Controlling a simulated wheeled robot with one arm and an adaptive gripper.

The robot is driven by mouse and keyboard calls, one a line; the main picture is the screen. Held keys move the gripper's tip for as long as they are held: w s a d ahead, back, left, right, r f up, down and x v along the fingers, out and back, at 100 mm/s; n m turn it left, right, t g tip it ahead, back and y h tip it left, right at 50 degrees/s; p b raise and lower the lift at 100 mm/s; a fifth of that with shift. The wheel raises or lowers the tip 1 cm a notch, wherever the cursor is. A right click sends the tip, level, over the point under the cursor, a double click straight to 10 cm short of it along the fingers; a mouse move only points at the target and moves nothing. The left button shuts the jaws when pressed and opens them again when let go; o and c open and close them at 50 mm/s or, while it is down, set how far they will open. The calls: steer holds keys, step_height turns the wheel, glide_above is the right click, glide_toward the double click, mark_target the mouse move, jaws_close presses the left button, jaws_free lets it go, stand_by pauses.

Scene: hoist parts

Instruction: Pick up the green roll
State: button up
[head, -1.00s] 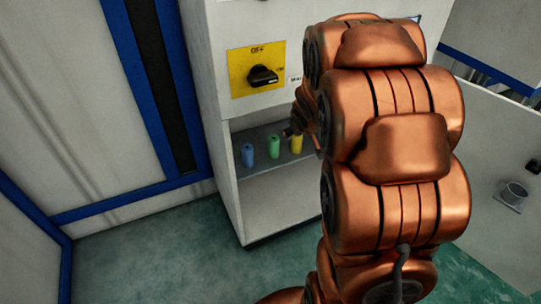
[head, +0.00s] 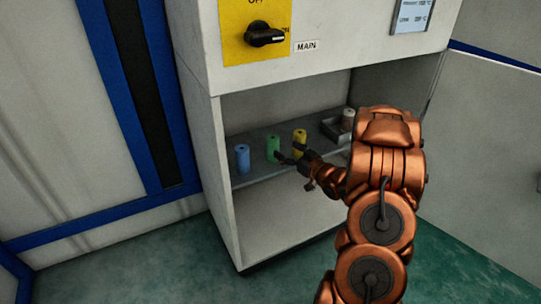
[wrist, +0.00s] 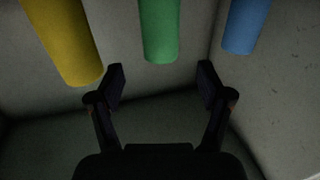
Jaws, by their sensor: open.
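The green roll (head: 273,149) stands upright on the cabinet shelf, between a blue roll (head: 242,158) and a yellow roll (head: 299,142). My gripper (head: 287,153) is at the shelf, just in front of and to the right of the green roll. In the wrist view my gripper (wrist: 160,78) has its two fingers spread apart with nothing between them. The green roll (wrist: 160,30) shows beyond the fingertips, roughly centred between them. The yellow roll (wrist: 65,40) is on the left there and the blue roll (wrist: 246,25) on the right.
The shelf (head: 260,176) is inside an open cabinet with side walls and a panel above carrying a black switch (head: 264,36). A small tray (head: 335,131) with a whitish roll (head: 347,118) sits at the shelf's right. The open door (head: 485,150) stands at the right.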

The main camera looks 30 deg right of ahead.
mark_target(277, 144)
steer(key=shift+w+a+b, duration=0.2)
steer(key=shift+w+b, duration=0.15)
steer(key=shift+w, duration=0.85)
steer(key=shift+w+a+f+b, duration=0.15)
steer(key=shift+w+b, duration=0.25)
steer(key=shift+w, duration=0.15)
steer(key=shift+w+a+b, duration=0.15)
steer(key=shift+w+b, duration=0.3)
steer(key=shift+w, duration=0.6)
steer(key=shift+w+a+b, duration=0.1)
steer(key=shift+w+b, duration=0.35)
steer(key=shift+w, duration=0.55)
steer(key=c, duration=1.3)
